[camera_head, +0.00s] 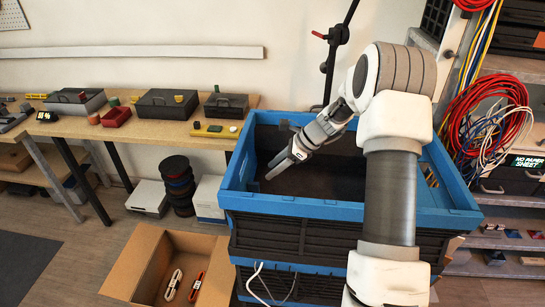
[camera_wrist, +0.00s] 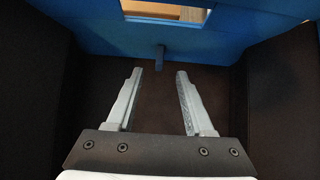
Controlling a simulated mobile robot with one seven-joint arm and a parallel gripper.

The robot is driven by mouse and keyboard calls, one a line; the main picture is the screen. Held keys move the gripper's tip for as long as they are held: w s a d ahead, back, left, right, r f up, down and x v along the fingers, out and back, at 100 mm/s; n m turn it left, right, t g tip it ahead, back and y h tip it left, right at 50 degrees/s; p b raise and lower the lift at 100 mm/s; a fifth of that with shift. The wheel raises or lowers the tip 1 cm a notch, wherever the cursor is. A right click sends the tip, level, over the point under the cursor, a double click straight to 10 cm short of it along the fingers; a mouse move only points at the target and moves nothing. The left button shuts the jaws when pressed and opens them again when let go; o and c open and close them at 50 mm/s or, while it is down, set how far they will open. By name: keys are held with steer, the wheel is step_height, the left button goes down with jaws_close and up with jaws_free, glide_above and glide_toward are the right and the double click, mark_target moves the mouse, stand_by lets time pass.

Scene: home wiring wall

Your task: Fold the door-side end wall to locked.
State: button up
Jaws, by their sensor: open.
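A folding crate (camera_head: 300,208) with a blue rim and dark walls stands in the middle of the head view, on top of another dark crate. My gripper (camera_head: 272,171) reaches down inside it, near the left end. In the wrist view my gripper (camera_wrist: 158,74) is open and empty, its fingers apart. Ahead of them is a blue end wall (camera_wrist: 100,35) with a handle opening; a small dark tab (camera_wrist: 160,57) hangs below it, between and just beyond the fingertips. I cannot tell whether the fingers touch anything. No door shows, so which end is door-side is unclear.
An open cardboard box (camera_head: 147,262) with cable bundles stands on the floor at lower left. A wooden bench (camera_head: 140,128) with dark cases is behind. Dark spools (camera_head: 178,185) stand left of the crate. Coiled cables (camera_head: 487,115) hang at right. Dark walls flank my fingers.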

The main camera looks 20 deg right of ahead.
steer(key=p+v, duration=0.5)
steer(key=v, duration=1)
steer(key=shift+d+r, duration=0.1)
steer(key=shift+r, duration=0.05)
steer(key=s+a+r+n+h, duration=0.4)
steer(key=s+a+r+n, duration=0.7)
steer(key=s+r, duration=0.2)
steer(key=s+a+r+n+t+h, duration=0.1)
steer(key=s+n, duration=0.4)
steer(key=s, duration=0.3)
steer(key=s+a+n+t+h, duration=0.1)
steer(key=s+n+h, duration=0.1)
steer(key=s+n, duration=0.4)
steer(key=shift+s+a+r+n, duration=0.3)
steer(key=shift+s+r, duration=0.1)
steer(key=shift+s, duration=0.65)
